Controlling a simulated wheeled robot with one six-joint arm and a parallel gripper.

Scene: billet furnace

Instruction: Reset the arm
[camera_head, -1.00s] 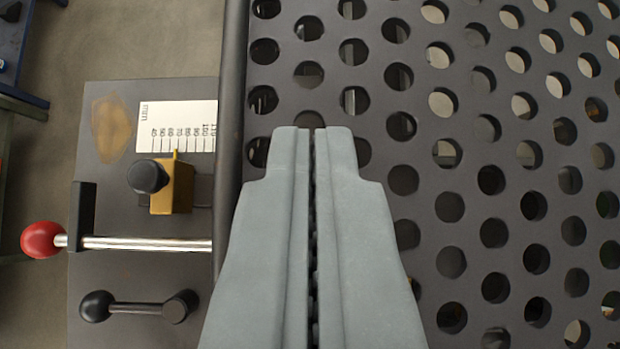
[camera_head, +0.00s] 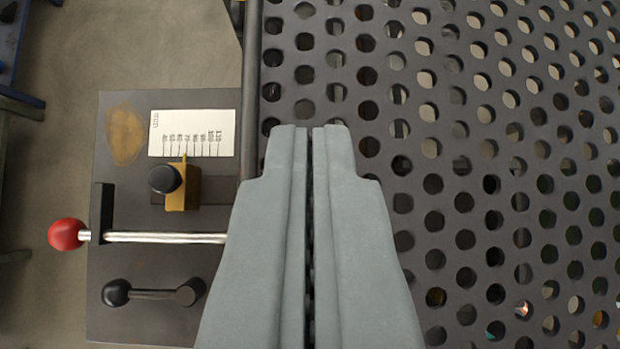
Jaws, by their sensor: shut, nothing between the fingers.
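My gripper (camera_head: 309,130) shows in the lower middle of the head camera view. Its two grey fingers lie side by side with only a thin dark gap, shut and empty. The fingers are in front of a dark perforated plate (camera_head: 385,147) and hide part of it. The rest of my arm is not in view.
Left of the plate is a dark panel (camera_head: 120,230) with a printed scale (camera_head: 195,133), a brass slider with a black knob (camera_head: 165,179), a rod with a red ball (camera_head: 66,234), and a black lever (camera_head: 150,294). Bare floor (camera_head: 90,60) lies at the upper left.

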